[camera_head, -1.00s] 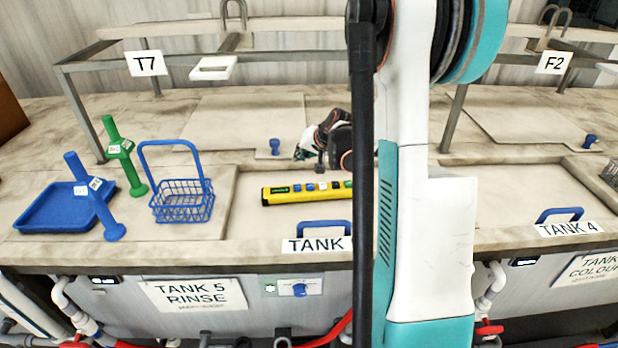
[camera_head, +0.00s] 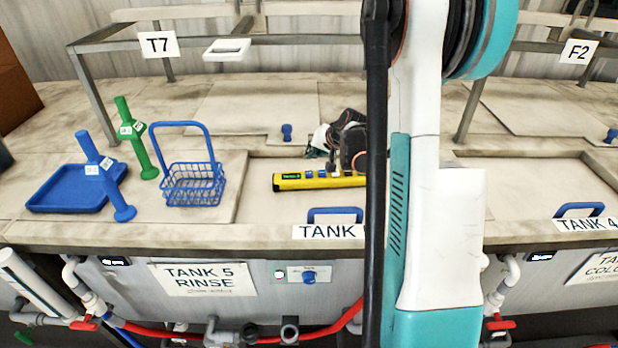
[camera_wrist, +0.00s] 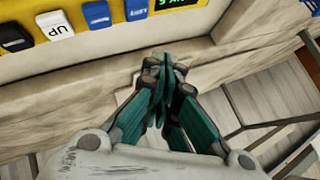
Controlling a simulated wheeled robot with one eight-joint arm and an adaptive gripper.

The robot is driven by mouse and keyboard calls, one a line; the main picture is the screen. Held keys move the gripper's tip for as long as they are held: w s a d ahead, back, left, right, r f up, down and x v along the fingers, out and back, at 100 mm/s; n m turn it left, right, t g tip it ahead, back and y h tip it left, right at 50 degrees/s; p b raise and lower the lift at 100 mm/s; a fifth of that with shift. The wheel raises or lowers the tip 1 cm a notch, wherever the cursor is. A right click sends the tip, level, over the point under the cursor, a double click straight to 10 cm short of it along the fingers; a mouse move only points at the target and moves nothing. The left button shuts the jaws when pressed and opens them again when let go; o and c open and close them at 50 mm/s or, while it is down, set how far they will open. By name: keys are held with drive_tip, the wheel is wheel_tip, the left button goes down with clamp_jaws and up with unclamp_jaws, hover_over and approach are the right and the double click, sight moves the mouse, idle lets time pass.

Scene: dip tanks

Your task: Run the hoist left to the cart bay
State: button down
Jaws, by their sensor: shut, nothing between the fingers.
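A yellow control bar with a row of buttons (camera_head: 290,182) lies over the tank recess in the head view. The wrist view shows its yellow body (camera_wrist: 35,62) close up, with a white key marked UP (camera_wrist: 57,26), dark and blue keys, and part of a green-lettered display (camera_wrist: 178,3). My gripper (camera_head: 331,160) is at the far side of the bar in the head view, partly behind my arm. In the wrist view its fingers (camera_wrist: 163,75) are together and empty, over the pale ledge beside the bar and apart from the keys. I cannot make out the hoist or cart bay.
A blue wire basket (camera_head: 192,186), a blue tray (camera_head: 65,190), and blue and green handled posts stand at left. A metal frame with a T7 tag (camera_head: 158,45) rises behind. A blue handle (camera_head: 335,210) is at the tank's front. My arm hides the middle.

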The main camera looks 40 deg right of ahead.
sight(312, 172)
drive_tip(key=shift+f+b, duration=1.4)
drive_tip(key=shift+f, duration=0.75)
drive_tip(key=shift+f, duration=0.15)
drive_tip(key=shift+f+b, duration=0.25)
drive_tip(key=shift+b, duration=0.25)
drive_tip(key=shift+f+b, duration=0.45)
drive_tip(key=shift+r, duration=0.15)
idle(0.4)
drive_tip(key=shift+r+p, duration=0.5)
drive_tip(key=shift+r, duration=0.25)
drive_tip(key=shift+r+p, duration=1.4)
drive_tip(key=shift+r, duration=1.1)
idle(1.0)
